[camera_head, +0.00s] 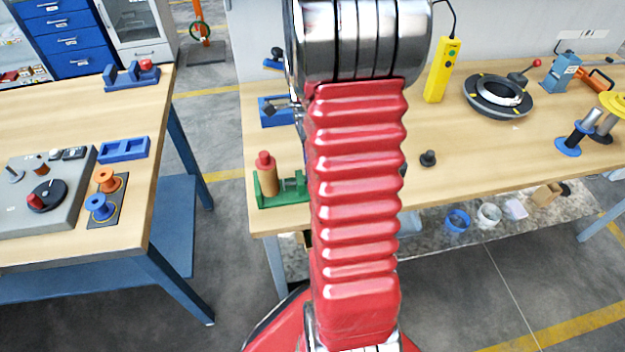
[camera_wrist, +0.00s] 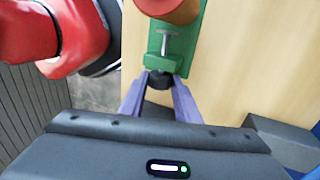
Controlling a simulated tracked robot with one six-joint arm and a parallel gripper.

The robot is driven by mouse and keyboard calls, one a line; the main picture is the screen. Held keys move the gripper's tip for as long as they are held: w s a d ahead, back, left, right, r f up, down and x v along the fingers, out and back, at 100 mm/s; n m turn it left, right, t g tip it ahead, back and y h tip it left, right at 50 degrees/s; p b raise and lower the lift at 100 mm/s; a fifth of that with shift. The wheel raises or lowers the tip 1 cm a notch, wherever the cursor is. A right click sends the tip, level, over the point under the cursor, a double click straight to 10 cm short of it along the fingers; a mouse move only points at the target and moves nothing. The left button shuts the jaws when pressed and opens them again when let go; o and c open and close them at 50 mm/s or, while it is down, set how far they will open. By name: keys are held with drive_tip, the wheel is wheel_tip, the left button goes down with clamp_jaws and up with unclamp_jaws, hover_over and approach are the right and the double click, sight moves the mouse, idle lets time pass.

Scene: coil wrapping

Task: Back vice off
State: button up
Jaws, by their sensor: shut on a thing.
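The green vice (camera_head: 284,199) stands near the front left corner of the right-hand bench, partly behind my red arm. A copper-brown cylinder (camera_head: 267,182) with a red top stands upright in it. In the wrist view the green vice (camera_wrist: 181,65) shows its metal screw (camera_wrist: 164,42), with the cylinder (camera_wrist: 180,14) at the top edge. The vice's black knob (camera_wrist: 160,80) sits at the near end of the screw. My gripper (camera_wrist: 160,84) has its purple fingers closed on that knob. My arm hides the gripper in the head view.
A small black knob-like part (camera_head: 428,158) lies on the bench right of my arm. A yellow control box (camera_head: 442,70), a dark ring (camera_head: 497,97) and spools (camera_head: 577,139) stand further right. The left bench (camera_head: 90,105) is across a gap of floor.

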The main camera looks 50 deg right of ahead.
drive_tip(key=shift+s+a+r+t+h, duration=0.1)
drive_tip(key=shift+s+t+h, duration=0.05)
drive_tip(key=shift+t+h, duration=0.4)
drive_tip(key=shift+s+a+t+h, duration=0.15)
drive_tip(key=shift+t+h, duration=0.2)
drive_tip(key=shift+t, duration=0.4)
drive_tip(key=shift+s+a+t+h, duration=0.1)
drive_tip(key=shift+s+t+h, duration=0.1)
drive_tip(key=shift+t+h, duration=0.55)
drive_tip(key=shift+s+a+t+h, duration=0.15)
drive_tip(key=shift+t+h, duration=0.3)
drive_tip(key=shift+t, duration=0.5)
drive_tip(key=o, duration=0.6)
drive_tip(key=shift+d, duration=0.1)
